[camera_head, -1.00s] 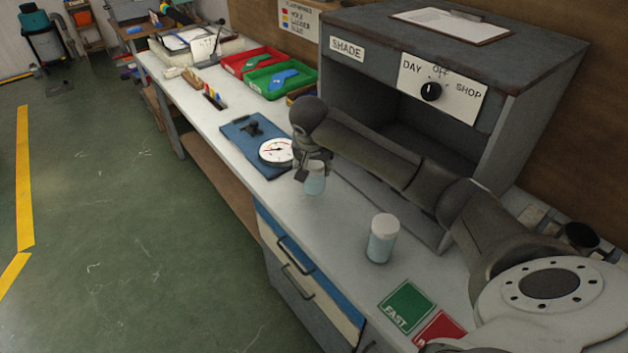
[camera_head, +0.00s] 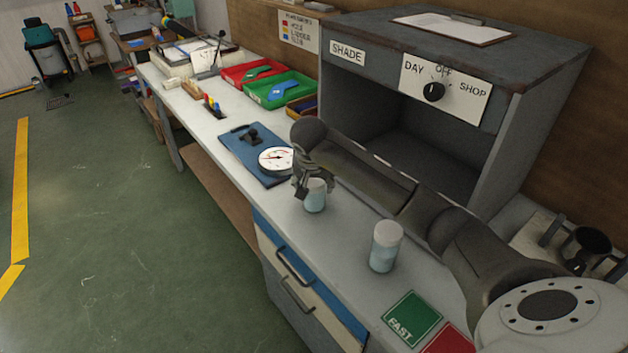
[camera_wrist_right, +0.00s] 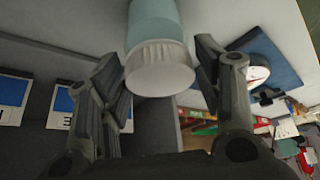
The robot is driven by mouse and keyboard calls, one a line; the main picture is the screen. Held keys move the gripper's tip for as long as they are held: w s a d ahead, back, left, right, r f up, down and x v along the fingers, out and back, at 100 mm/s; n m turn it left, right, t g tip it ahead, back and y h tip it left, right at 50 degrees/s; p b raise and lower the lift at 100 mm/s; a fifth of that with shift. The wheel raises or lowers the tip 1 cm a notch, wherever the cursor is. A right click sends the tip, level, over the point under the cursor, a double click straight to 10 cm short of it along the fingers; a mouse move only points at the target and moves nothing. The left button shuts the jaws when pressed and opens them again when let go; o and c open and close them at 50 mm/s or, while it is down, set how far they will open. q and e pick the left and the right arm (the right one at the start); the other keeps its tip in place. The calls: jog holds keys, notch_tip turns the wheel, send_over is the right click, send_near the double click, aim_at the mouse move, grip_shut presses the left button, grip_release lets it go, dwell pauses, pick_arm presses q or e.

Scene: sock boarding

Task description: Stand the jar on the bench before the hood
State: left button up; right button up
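A small jar (camera_head: 316,198) with a white lid and pale blue contents stands upright over the bench (camera_head: 345,222), near its front edge and before the grey hood (camera_head: 500,150). I cannot tell whether its base touches the bench. My right gripper (camera_head: 303,185) is at the jar's lid end. In the right wrist view the fingers (camera_wrist_right: 163,75) flank the white-lidded jar (camera_wrist_right: 158,45) closely on both sides and appear shut on it. A similar second jar (camera_head: 386,246) stands on the bench, nearer to me. My left gripper is out of view.
A blue board (camera_head: 237,141) with a white gauge (camera_head: 276,160) lies just beyond the held jar. A green card (camera_head: 412,318) and a red card (camera_head: 447,341) lie nearer. Red and green trays are farther back. My right arm crosses before the hood's opening.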

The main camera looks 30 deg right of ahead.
jog(key=shift+o, duration=0.3)
jog(key=shift+r, duration=0.2)
jog(key=v, duration=1.2)
jog(key=shift+f, duration=0.1)
